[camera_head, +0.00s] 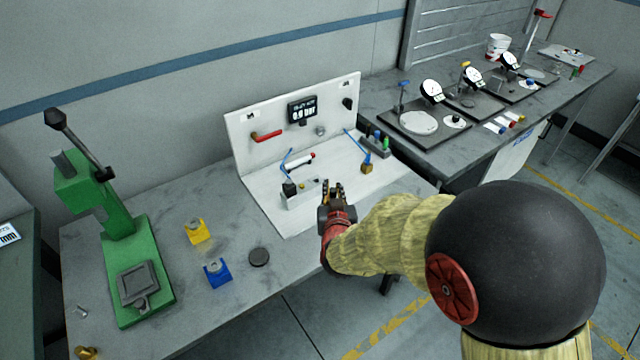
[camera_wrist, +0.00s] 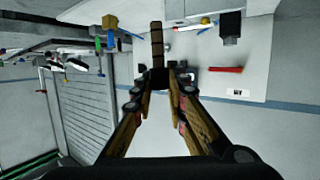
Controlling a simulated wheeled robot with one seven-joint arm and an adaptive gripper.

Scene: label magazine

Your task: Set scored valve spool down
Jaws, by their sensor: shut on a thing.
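My gripper (camera_head: 336,192) is over the front of the white test stand in the head view. In the wrist view my gripper (camera_wrist: 158,76) is shut on a slim, dark brownish banded rod, which looks like the valve spool (camera_wrist: 157,42). The spool sticks out beyond the fingertips. Its score marks are too small to tell. In the head view the fingers and wrist largely hide it. The white test stand (camera_head: 258,192) has an upright back panel with a display (camera_head: 301,110) and a red lever (camera_head: 267,136). A pale block (camera_head: 303,196) with a dark knob sits just left of my gripper.
A green press (camera_head: 104,215) stands at the left of the bench. Dial gauges (camera_head: 432,90) stand on the bench at right.

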